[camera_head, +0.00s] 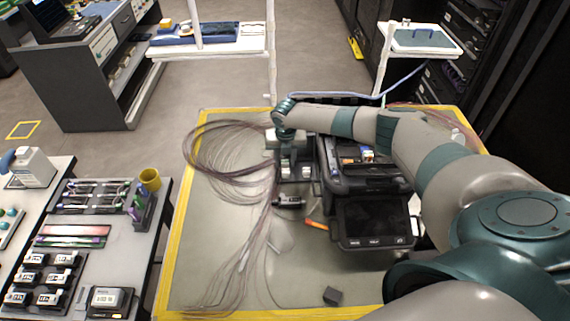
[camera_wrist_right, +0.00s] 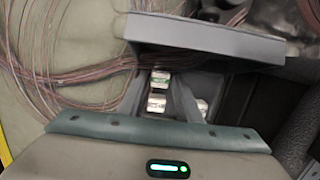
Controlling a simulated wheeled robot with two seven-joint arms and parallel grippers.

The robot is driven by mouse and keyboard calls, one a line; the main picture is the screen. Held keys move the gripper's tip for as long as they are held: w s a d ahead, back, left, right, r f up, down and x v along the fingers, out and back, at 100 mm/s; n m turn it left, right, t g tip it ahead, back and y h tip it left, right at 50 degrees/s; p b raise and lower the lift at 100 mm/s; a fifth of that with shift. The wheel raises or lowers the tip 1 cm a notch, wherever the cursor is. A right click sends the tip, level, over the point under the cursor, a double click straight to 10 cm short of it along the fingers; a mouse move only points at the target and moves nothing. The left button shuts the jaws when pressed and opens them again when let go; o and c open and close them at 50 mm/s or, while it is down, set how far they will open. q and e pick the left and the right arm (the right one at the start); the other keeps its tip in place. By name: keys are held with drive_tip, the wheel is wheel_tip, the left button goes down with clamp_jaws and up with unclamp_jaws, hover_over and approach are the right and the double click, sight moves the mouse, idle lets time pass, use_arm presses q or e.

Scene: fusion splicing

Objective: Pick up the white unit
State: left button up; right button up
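Small white units sit in a dark holder behind the splicer's front; one white unit (camera_head: 285,173) shows at the left and another (camera_head: 306,172) at the right. A third white piece (camera_wrist_right: 202,108) shows beside the right finger. My right gripper (camera_head: 294,158) points down at the units, its fingers apart. I cannot see clear contact. My left gripper is not in view.
The black splicer (camera_head: 373,225) with its screen stands right of the gripper. A grey block (camera_wrist_right: 205,38) lies just beyond the fingers. Loose fibre bundles (camera_head: 230,160) spread across the left of the yellow-edged table (camera_head: 205,285). An orange tool (camera_head: 317,224) and a dark cube (camera_head: 332,296) lie in front.

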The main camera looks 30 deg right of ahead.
sight(285, 162)
clamp_jaws()
drive_tip(key=shift+r, duration=0.1)
wheel_tip(285, 162, up, 10)
drive_tip(key=b, duration=0.3)
idle(0.6)
